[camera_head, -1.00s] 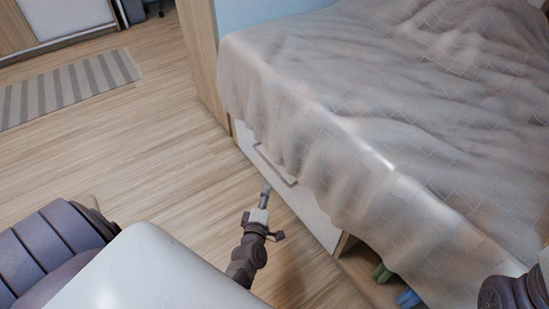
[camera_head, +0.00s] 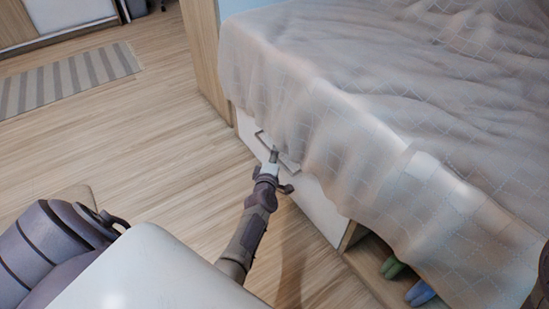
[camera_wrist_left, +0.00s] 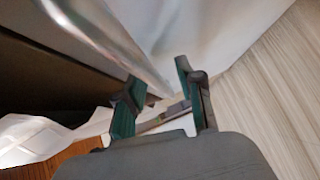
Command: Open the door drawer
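The white drawer front (camera_head: 318,210) is low on the side of the bed, partly under the hanging blanket. It looks flush with the bed side. Its thin bar handle (camera_head: 290,167) runs along the upper part of the front. My left gripper (camera_head: 273,153) is at the handle, overlapping it in the head view. In the left wrist view its two fingers (camera_wrist_left: 158,76) are apart, and a shiny bar (camera_wrist_left: 115,40), apparently the handle, runs down to the gap between them. I cannot tell whether they touch it. My right gripper is out of view.
A sheer blanket (camera_head: 370,130) hangs over the bed edge just above the handle. An open compartment (camera_head: 365,262) with green and blue items lies right of the drawer. Wooden floor (camera_head: 150,150) is clear in front; a striped rug (camera_head: 65,82) lies far left.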

